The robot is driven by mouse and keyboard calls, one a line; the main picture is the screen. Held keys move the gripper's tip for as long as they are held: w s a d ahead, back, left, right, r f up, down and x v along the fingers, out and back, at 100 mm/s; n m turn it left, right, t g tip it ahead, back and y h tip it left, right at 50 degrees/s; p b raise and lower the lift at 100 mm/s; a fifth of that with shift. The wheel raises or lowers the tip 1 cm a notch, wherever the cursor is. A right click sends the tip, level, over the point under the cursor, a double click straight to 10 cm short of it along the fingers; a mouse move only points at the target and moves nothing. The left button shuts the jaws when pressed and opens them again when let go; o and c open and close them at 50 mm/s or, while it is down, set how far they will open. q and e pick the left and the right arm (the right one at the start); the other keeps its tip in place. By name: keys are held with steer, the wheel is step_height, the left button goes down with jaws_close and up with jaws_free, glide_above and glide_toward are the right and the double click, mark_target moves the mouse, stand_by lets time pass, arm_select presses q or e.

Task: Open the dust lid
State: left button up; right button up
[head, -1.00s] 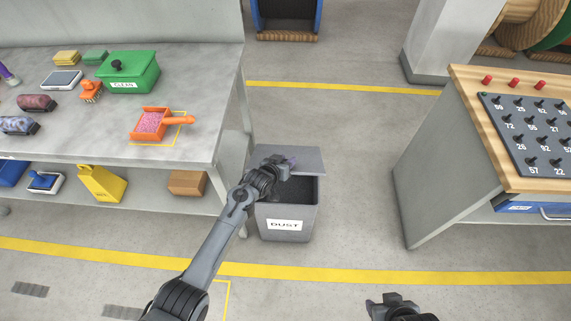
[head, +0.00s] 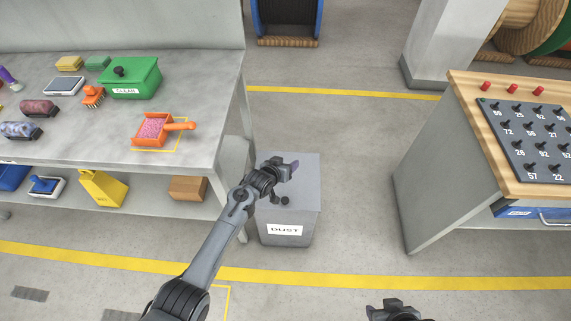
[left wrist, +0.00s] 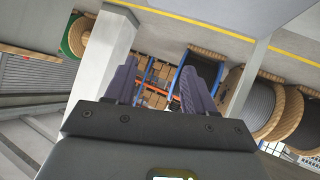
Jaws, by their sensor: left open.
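The grey dust bin (head: 287,217) with its DUST label stands on the floor beside the workbench. Its grey lid (head: 306,182) lies flat over the top, and no dark inside shows. A small dark knob (head: 284,200) sits near the lid's front edge. My left gripper (head: 292,165) is open and empty over the back part of the lid, behind the knob; I cannot tell if it touches. In the left wrist view its two purple-grey fingers (left wrist: 158,88) stand apart with nothing between them. My right gripper (head: 385,306) is at the bottom edge; its jaws are unclear.
The workbench (head: 210,125) at left holds a green CLEAN box (head: 138,80) and an orange dustpan (head: 152,128) with pink bits. A wooden-topped cabinet (head: 470,110) with a numbered peg panel stands at right. The floor between is clear.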

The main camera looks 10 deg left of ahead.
arm_select(q)
steer(key=p+v, duration=0.5)
steer(key=v, duration=0.5)
steer(key=shift+s+r, duration=0.25)
steer(key=shift+s, duration=0.05)
